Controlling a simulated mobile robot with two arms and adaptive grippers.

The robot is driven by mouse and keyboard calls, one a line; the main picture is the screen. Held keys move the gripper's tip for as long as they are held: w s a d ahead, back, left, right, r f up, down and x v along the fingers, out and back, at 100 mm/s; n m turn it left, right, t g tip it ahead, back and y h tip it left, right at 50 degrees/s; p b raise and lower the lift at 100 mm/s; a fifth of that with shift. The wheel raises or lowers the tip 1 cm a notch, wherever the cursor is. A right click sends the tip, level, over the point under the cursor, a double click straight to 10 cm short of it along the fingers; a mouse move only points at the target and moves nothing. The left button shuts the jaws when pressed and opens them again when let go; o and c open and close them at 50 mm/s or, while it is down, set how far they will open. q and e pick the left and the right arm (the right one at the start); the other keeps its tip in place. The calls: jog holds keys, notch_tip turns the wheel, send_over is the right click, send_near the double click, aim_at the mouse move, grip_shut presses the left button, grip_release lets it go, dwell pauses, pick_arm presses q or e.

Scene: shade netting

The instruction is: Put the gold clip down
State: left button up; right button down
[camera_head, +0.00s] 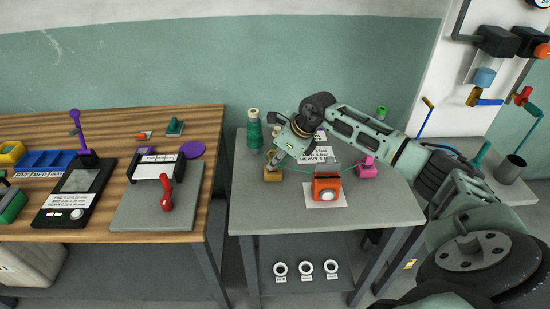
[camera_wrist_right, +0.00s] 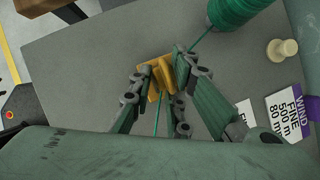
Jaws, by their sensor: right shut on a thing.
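The gold clip (camera_head: 272,174) is at the left part of the grey table (camera_head: 250,215), just in front of the green spool (camera_head: 254,130). My right gripper (camera_head: 274,156) reaches it from above and is shut on it. In the right wrist view the gold clip (camera_wrist_right: 155,78) sits between the fingertips (camera_wrist_right: 164,75), low over the tabletop. I cannot tell whether it touches the table. A thin green line runs from the spool (camera_wrist_right: 236,12) to the clip. My left gripper is not in view.
An orange device (camera_head: 326,188) stands on a white sheet, with a pink block (camera_head: 366,169) to its right. A label card (camera_wrist_right: 291,112) and a cream peg (camera_wrist_right: 282,49) lie beside the spool. A wooden bench (camera_head: 215,130) with tools stands left. The table's front left is clear.

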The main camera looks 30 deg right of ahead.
jog(key=shift+f, duration=0.1)
jog(key=c, duration=1.7)
grip_release()
jog(key=shift+o, duration=0.2)
jog(key=shift+r, duration=0.3)
jog(key=b+v, duration=0.2)
jog(key=v, duration=1)
jog(key=shift+b, duration=0.35)
jog(key=shift+f, duration=0.1)
